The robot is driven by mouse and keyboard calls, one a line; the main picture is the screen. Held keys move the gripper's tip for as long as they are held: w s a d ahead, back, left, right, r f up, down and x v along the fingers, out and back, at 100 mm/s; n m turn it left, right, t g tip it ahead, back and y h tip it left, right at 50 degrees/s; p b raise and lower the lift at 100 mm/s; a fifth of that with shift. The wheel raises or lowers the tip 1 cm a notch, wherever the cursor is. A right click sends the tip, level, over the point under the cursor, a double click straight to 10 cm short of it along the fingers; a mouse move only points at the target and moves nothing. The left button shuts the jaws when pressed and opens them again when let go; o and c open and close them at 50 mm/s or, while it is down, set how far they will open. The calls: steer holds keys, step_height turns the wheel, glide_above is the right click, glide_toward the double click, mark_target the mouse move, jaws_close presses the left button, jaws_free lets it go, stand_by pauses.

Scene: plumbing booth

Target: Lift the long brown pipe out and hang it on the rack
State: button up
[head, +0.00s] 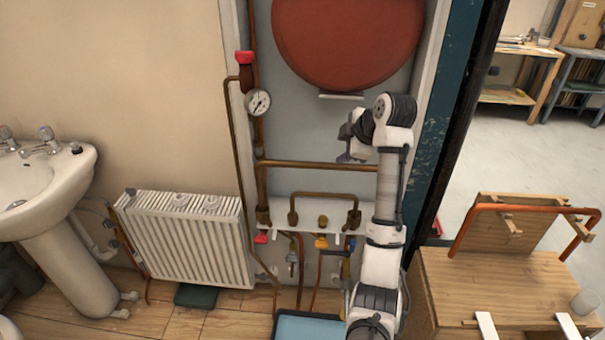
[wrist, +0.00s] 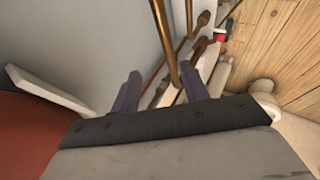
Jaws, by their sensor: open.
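A long brown pipe (head: 300,163) runs level across the grey panel in the head view, above the lower pipework. It meets an upright pipe at its left, and my arm covers its right end. My gripper (head: 347,152) is near the right part of this pipe. In the wrist view the two dark fingers of my gripper (wrist: 160,72) are apart, and a brown pipe (wrist: 166,45) shows in the gap between them. I cannot tell how deep it lies between the fingers. The rack (head: 508,222) is a wooden board with pegs at the right, and a bent orange-brown pipe (head: 530,208) lies across its pegs.
A large red vessel (head: 348,40) hangs just above my gripper. A pressure gauge (head: 258,102) and lower valves (head: 321,242) are on the panel. A radiator (head: 190,235) and a sink (head: 45,185) stand left. A wooden bench (head: 500,285) with a cup (head: 585,302) stands right.

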mark_target(328, 165)
steer(key=x, duration=0.2)
steer(key=p+x, duration=0.1)
steer(key=x, duration=0.5)
steer(key=shift+s+d+f+p, duration=0.2)
steer(key=shift+d+f+p, duration=0.15)
steer(key=shift+f, duration=0.05)
steer(key=shift+p+x, duration=1)
steer(key=shift+x, duration=1.65)
steer(key=shift+s+d+f, duration=0.1)
steer(key=shift+s+f, duration=0.1)
jaws_close()
steer(key=shift+r, duration=0.1)
